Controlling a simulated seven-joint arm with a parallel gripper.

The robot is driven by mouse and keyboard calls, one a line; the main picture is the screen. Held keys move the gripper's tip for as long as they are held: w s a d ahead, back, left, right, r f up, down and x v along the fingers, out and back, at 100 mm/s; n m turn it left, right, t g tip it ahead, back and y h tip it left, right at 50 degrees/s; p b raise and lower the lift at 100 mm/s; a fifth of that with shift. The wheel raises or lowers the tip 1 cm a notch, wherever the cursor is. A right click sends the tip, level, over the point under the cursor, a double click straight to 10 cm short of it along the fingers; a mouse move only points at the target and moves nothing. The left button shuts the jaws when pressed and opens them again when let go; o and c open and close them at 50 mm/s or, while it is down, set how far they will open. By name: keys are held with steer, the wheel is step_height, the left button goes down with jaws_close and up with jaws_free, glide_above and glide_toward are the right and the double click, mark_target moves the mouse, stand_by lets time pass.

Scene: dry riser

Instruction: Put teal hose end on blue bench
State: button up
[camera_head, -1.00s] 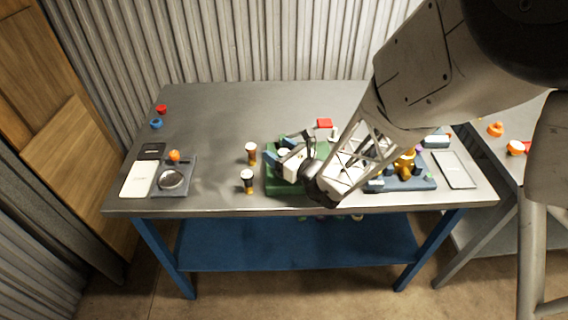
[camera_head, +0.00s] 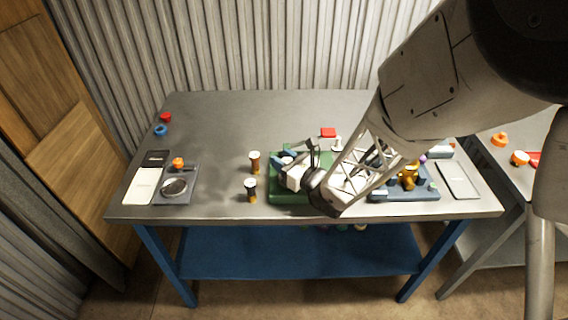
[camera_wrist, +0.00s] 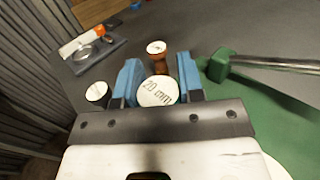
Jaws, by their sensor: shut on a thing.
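My gripper (camera_head: 284,159) is over the green block on the bench. In the wrist view its two blue fingers (camera_wrist: 158,70) are shut on a piece with a round white face marked "20 mm" (camera_wrist: 157,92). The rest of that piece is hidden behind the face. The blue bench (camera_head: 225,120) has a grey top, blue legs and a blue lower shelf (camera_head: 300,250). I cannot make out a separate teal hose end in either view. My arm covers part of the bench's right side.
The green block (camera_head: 285,196) is under my gripper. A grey scale-like tray (camera_head: 188,194) lies further left. A blue-grey tray (camera_head: 405,192) with a gold piece is at right.

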mark_target(284, 159)
steer(key=shift+r, duration=1.55)
steer(key=shift+s+d+r, duration=0.1)
steer(key=shift+s+r, duration=0.05)
steer(key=shift+s, duration=0.15)
steer(key=s+d+r, duration=0.1)
steer(key=s+d, duration=0.3)
steer(key=s, duration=1)
steer(key=shift+s+d+r, duration=0.15)
steer(key=shift+s+r, duration=0.05)
steer(key=shift+s, duration=0.2)
steer(key=shift+w, duration=0.1)
steer(key=w+d+r+m+t+h, duration=0.15)
steer(key=w+r, duration=0.25)
steer(key=w, duration=0.4)
steer(key=w+d+r+m+t+h, duration=0.1)
steer(key=w+d+r+h, duration=0.2)
steer(key=w, duration=0.5)
steer(key=w+d+r+m+t+h, duration=0.1)
steer(key=w+d+r+m+h, duration=0.1)
steer(key=w+d+r, duration=0.3)
steer(key=w+d+r+m+h, duration=0.2)
steer(key=w+d+r, duration=0.3)
steer(key=w+r, duration=0.8)
steer(key=w+d+r+m+t+h, duration=0.1)
steer(key=w+d+r+h, duration=0.3)
steer(key=w+r, duration=0.5)
step_height(284, 159, up, 4)
steer(key=shift+d+f+m+t, duration=0.1)
steer(key=shift+d+m+t, duration=0.25)
steer(key=shift+d+m, duration=0.35)
